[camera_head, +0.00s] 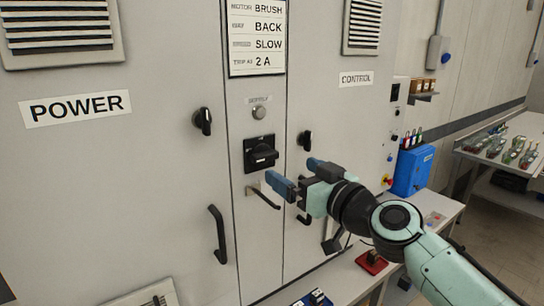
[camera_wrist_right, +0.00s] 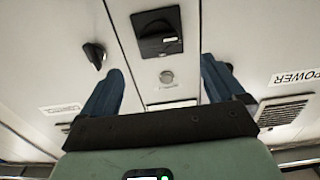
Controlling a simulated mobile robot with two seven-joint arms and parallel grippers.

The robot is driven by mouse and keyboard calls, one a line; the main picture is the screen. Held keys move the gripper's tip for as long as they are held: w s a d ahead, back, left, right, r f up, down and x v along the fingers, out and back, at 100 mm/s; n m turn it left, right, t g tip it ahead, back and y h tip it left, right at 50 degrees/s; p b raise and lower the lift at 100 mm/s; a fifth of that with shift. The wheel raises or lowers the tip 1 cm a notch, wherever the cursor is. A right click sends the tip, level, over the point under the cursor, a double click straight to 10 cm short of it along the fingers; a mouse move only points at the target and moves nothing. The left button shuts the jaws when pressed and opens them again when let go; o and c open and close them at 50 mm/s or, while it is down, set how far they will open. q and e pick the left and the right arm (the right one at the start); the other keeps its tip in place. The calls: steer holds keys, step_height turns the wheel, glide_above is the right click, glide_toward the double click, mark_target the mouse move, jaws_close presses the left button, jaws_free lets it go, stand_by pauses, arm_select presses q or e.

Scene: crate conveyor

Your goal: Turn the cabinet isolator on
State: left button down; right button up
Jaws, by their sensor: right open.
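The cabinet isolator (camera_head: 260,153) is a black rotary switch on a square black plate in the narrow middle panel. Its grip lies roughly horizontal in the head view. In the right wrist view the isolator (camera_wrist_right: 158,32) shows upside down near the top, beyond and between my fingers. My right gripper (camera_head: 290,171) has blue fingers, is open and empty, and is in front of the cabinet, just below and right of the isolator. In the right wrist view the gripper's (camera_wrist_right: 162,70) fingers are spread wide, apart from the switch. My left gripper is not in view.
Black door knobs (camera_head: 203,121) (camera_head: 305,140) flank the middle panel. A hooked handle (camera_head: 263,196) projects below the isolator, close to my fingers. A round button (camera_head: 259,113) sits above it. A bench (camera_head: 345,281) with a blue box (camera_head: 412,171) stands at the right.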

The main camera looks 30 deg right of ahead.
mark_target(268, 156)
steer(key=w+p, duration=0.1)
steer(key=w, duration=0.5)
steer(key=w+p, duration=0.1)
steer(key=w, duration=0.2)
steer(key=shift+a+p, duration=0.3)
steer(key=c, duration=1)
